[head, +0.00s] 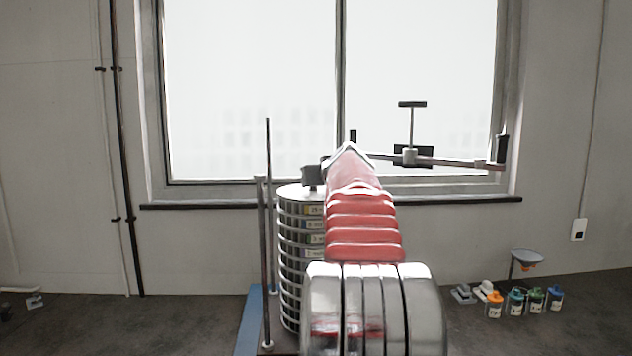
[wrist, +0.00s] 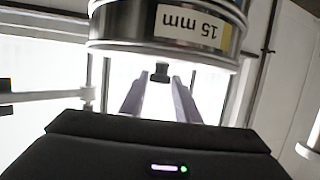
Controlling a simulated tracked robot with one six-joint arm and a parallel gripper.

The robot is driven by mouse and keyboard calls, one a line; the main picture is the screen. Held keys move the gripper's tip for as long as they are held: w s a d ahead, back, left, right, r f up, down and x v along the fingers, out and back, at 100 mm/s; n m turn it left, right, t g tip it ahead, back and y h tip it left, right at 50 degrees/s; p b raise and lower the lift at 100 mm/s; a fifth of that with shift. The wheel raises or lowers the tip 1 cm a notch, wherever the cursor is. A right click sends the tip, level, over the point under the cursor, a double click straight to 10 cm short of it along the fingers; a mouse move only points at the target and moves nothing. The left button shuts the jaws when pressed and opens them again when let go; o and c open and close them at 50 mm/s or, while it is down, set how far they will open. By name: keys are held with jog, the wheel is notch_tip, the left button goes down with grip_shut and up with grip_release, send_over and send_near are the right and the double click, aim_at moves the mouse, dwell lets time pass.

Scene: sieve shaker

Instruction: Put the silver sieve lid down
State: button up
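The silver sieve lid (wrist: 180,57) sits on top of the sieve stack, showing as a pale rim against the top sieve, which is labelled 15 mm (wrist: 180,22); the wrist view is upside down. Its small dark knob (wrist: 160,72) stands out from the middle of the lid. My gripper (wrist: 156,82) has its two pale fingers apart, one on each side of the knob, with visible gaps and the tips near it. In the head view the lid (head: 292,191) tops the stack; my red and silver arm hides its right part and most of my gripper.
The sieve stack (head: 290,255) stands between upright rods (head: 268,225) on a blue-edged base (head: 248,318). A bar with a T-shaped handle (head: 411,125) crosses before the window on the right. Several small bottles (head: 515,302) and a funnel (head: 526,257) stand at the far right.

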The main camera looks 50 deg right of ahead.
jog(key=o, duration=0.3)
jog(key=shift+r, duration=0.1)
jog(key=v, duration=1.2)
dwell(0.9)
jog(key=w+a+f+n+g+y, duration=0.15)
jog(key=a+f, duration=0.35)
jog(key=a, duration=0.5)
jog(key=w+a+f+n+y, duration=0.1)
jog(key=w+a+f+y, duration=0.2)
jog(key=a, duration=0.7)
jog(key=w+a+f+n+y, duration=0.1)
jog(key=a+f+y, duration=0.1)
jog(key=a+f, duration=0.6)
jog(key=s+a+f+n+g, duration=0.1)
jog(key=s+a+f, duration=0.4)
jog(key=a, duration=0.3)
jog(key=s+a+f+n+g+y, duration=0.1)
jog(key=s+a+f+g, duration=0.1)
jog(key=s+a+f, duration=0.4)
jog(key=s+a+f+n+g+y, duration=0.1)
jog(key=s+a+f, duration=0.5)
jog(key=a, duration=0.3)
jog(key=shift+s+a+f+n+g, duration=0.2)
jog(key=shift+a+f+n+g, duration=0.2)
jog(key=shift+f, duration=0.25)
